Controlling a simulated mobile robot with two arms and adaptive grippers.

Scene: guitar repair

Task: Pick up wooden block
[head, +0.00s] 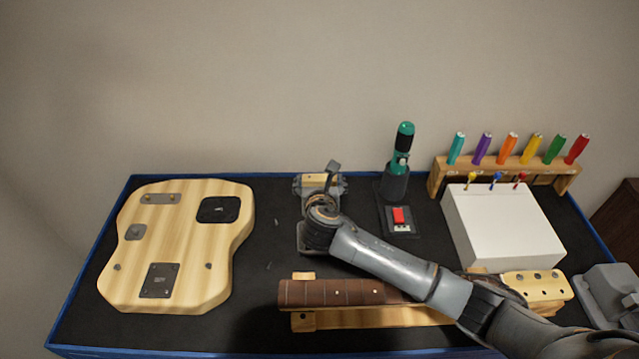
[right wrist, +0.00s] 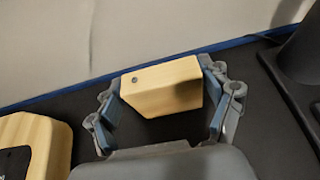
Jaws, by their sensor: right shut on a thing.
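The wooden block (right wrist: 165,88) is pale, with a small dark hole in its face. In the right wrist view it sits between the two blue-padded fingers of my right gripper (right wrist: 162,105), which is shut on it. In the head view the block (head: 314,178) shows only as a small pale strip between the fingers of my right gripper (head: 320,184), near the back edge of the bench. My wrist and arm hide part of this area. I cannot tell whether the block is clear of the bench top. My left gripper is not in view.
A guitar body (head: 185,245) lies at the left. A brown guitar neck (head: 345,292) lies in front, partly under my arm. A green-handled tool stands in a dark holder (head: 394,185), right of my gripper. A white box (head: 505,230) and a screwdriver rack (head: 437,178) stand at the right.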

